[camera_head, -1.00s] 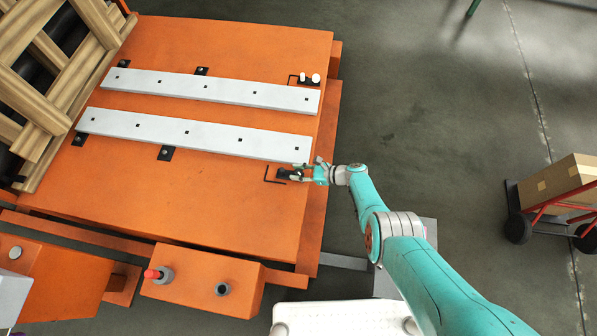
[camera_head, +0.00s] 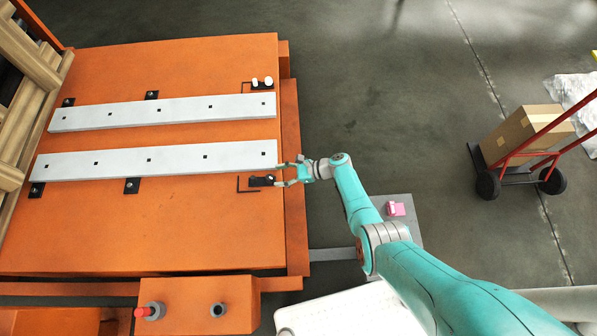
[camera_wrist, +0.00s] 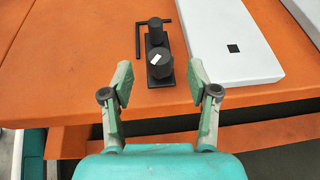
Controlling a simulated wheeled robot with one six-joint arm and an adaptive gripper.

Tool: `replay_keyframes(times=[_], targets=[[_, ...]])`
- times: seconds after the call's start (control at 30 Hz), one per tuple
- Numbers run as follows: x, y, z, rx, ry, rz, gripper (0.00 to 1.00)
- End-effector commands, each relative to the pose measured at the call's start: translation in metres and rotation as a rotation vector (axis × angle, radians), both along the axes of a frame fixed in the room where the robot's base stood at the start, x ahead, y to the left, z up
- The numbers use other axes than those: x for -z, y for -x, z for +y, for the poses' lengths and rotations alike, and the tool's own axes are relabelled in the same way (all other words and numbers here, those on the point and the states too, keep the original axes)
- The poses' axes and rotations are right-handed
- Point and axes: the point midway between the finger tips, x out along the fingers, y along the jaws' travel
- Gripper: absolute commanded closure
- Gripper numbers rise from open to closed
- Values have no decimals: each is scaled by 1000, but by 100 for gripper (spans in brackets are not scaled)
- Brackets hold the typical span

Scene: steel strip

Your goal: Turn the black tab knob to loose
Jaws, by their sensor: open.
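The black tab knob (camera_wrist: 159,66) is a dark round post with a white mark on top. It stands on a black base plate (camera_wrist: 158,84) with a second dark post (camera_wrist: 156,30) behind it. In the head view the black fixture (camera_head: 262,181) lies near the right edge of the orange table, just below the lower pale strip (camera_head: 180,160). My gripper (camera_head: 280,175) is open at the table's edge, right of the fixture. In the wrist view my gripper (camera_wrist: 160,82) has its fingers apart on either side of the knob's line, with the knob ahead and apparently untouched.
A hand truck with a carton (camera_head: 524,132) stands on the floor at right.

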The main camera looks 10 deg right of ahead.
Motion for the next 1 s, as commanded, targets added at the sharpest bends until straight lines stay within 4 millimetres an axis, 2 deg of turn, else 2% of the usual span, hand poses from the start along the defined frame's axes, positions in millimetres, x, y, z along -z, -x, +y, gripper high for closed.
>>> replay_keyframes(times=[0.2,0.43,0.87,1.0], targets=[[-15,11,-36,1,1,-1,40],[-25,17,-59,0,1,0,40],[-27,18,-62,0,1,1,40],[-20,20,-49,48,12,-1,40]])
